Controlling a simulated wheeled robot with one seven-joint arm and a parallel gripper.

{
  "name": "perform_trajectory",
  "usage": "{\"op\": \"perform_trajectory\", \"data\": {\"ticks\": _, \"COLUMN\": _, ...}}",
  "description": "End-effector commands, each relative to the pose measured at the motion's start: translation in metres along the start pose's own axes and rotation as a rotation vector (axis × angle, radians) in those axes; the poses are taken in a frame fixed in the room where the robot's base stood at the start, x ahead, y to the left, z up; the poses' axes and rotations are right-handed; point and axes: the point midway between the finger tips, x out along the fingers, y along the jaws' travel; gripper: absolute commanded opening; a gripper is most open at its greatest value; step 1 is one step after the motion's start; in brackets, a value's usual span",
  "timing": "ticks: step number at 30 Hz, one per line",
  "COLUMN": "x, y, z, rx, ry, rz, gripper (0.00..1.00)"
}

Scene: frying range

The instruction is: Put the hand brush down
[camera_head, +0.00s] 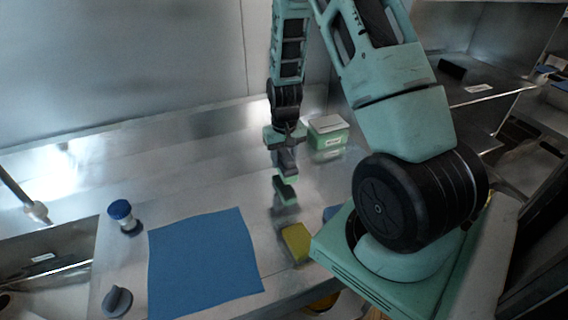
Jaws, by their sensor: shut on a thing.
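My gripper (286,174) points down over the steel counter, right of the middle of the picture. It is shut on the hand brush (285,189), a small green block with a darker underside. The brush hangs below the dark fingers, behind the yellow sponge. Whether its underside touches the steel counter (190,165) or is just above it, I cannot tell. The fingers and the arm hide part of the grip.
A blue cloth (205,262) lies front left of the brush, with a yellow sponge (296,241) right of it. A green box with a pale lid (328,133) stands behind right. A blue-capped jar (122,214) and grey object (117,301) are left. The counter left of the brush is clear.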

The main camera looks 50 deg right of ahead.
Motion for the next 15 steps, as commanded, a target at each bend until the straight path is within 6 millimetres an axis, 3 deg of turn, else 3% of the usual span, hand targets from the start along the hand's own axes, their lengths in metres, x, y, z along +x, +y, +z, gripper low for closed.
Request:
{"op": "perform_trajectory", "data": {"ticks": 6, "x": 0.026, "y": 0.0, "z": 0.001, "rx": 0.0, "ry": -0.003, "rz": -0.001, "gripper": 0.25}}
{"op": "perform_trajectory", "data": {"ticks": 15, "x": 0.03, "y": 0.0, "z": 0.0, "rx": 0.0, "ry": 0.0, "rz": 0.0, "gripper": 0.25}}
